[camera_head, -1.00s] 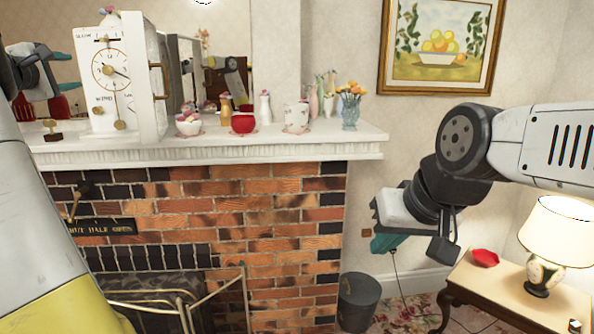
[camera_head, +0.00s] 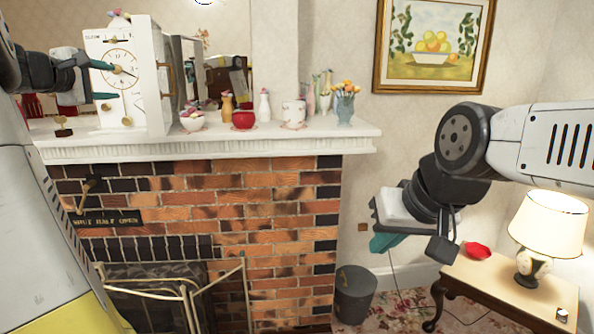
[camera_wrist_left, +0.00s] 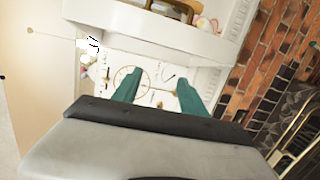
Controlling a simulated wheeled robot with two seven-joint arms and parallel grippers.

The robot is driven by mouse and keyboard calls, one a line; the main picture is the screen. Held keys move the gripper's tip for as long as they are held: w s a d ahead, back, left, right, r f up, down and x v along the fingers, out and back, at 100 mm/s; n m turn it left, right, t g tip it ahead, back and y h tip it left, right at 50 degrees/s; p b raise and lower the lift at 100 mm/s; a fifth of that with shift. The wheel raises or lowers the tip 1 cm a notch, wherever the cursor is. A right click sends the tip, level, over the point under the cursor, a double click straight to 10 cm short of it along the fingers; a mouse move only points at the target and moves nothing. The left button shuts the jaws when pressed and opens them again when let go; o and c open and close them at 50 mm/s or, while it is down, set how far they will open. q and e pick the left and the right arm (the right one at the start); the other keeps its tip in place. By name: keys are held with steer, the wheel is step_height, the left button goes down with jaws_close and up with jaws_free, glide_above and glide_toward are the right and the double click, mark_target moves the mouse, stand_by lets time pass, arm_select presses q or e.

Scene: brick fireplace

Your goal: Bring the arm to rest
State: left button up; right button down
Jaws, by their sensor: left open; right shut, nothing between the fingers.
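My left gripper (camera_head: 112,82) comes in from the left in the head view, in front of the white clock (camera_head: 133,105) on the mantel. Its two teal fingers are apart with nothing between them. In the left wrist view the open fingers (camera_wrist_left: 158,92) point toward the clock's dial (camera_wrist_left: 130,80); I cannot tell how far off it is. My right gripper (camera_head: 385,242) hangs low at the right, beside the fireplace and above the floor. Its teal fingers are partly hidden by its own wrist, and it holds nothing visible.
The mantel shelf (camera_head: 250,142) carries a red pot (camera_head: 243,119), bottles, a cup and a flower vase (camera_head: 344,107).

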arm_select(q)
steer(key=s+d+f+m+g+h, duration=0.1)
steer(key=s+d+f+m+g, duration=0.2)
steer(key=d, duration=0.6)
steer(key=s+d+f+m+g+h, duration=0.1)
steer(key=s+d+f+m+h, duration=0.1)
steer(key=s+d+f+m, duration=0.45)
steer(key=s+d+f+g+h, duration=0.1)
steer(key=d+f+g, duration=0.15)
steer(key=d, duration=0.75)
steer(key=s+d+f+m+g+y, duration=0.1)
steer(key=s+d+f+m+g, duration=0.1)
steer(key=s+f, duration=0.4)
steer(key=s+d+f+m+g+y, duration=0.1)
steer(key=s+d+f+m, duration=0.2)
steer(key=s+f+m, duration=0.4)
steer(key=s, duration=0.3)
steer(key=shift+d+f+g, duration=0.2)
steer(key=shift+d+g, duration=0.15)
steer(key=shift+d, duration=0.05)
